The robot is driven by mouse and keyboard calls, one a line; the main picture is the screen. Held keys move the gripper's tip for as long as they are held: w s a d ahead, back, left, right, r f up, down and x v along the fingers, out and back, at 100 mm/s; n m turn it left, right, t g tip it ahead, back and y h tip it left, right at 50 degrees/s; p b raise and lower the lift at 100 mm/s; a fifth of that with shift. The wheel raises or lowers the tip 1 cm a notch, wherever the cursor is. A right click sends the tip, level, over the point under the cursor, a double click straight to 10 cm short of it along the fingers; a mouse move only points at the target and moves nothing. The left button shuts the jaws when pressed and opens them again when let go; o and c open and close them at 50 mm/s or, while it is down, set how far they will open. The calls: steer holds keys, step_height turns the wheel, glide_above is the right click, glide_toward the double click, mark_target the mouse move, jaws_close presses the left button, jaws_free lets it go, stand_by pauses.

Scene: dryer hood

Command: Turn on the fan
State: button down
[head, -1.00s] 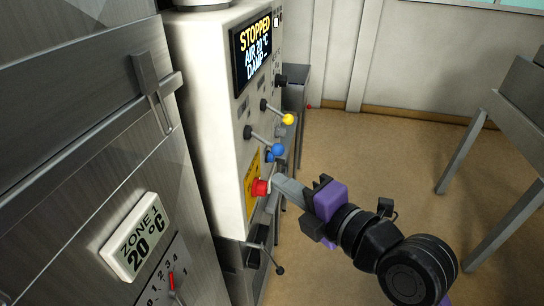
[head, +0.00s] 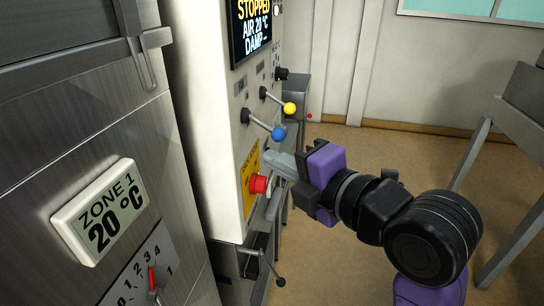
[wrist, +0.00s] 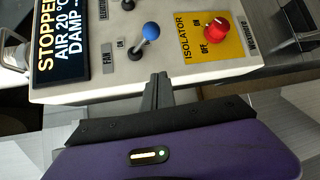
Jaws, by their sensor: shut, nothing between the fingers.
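The fan lever with a blue ball knob (head: 278,133) sticks out of the white control panel (head: 215,130). In the wrist view the blue knob (wrist: 151,31) stands near a "FAN" label (wrist: 107,58) with "ON" beside it. The panel display (head: 252,28) reads "STOPPED, AIR 20 °C, DAMP". My gripper (head: 270,160) is shut and empty, its tips just below the blue knob in the head view. In the wrist view my gripper (wrist: 160,80) points at the panel edge, below the knob. I see no clear contact with the lever.
A red isolator knob (head: 258,184) on a yellow plate is close below my gripper. A yellow-knobbed lever (head: 289,108) is farther along the panel. A black-handled lever (head: 280,282) hangs lower.

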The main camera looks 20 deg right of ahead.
mark_target(267, 128)
steer(key=p+x, duration=0.2)
steer(key=x, duration=0.4)
steer(key=shift+w+a, duration=0.15)
steer(key=shift+w, duration=0.25)
steer(key=d, duration=0.1)
steer(key=d+p, duration=0.1)
steer(key=d, duration=0.1)
steer(key=shift+w+d+r, duration=0.2)
steer(key=shift+w+d, duration=0.05)
steer(key=shift+d, duration=0.15)
steer(key=shift+d+r+p, duration=0.1)
steer(key=shift+r+p, duration=0.05)
steer(key=shift+p, duration=0.35)
steer(key=shift+g, duration=0.4)
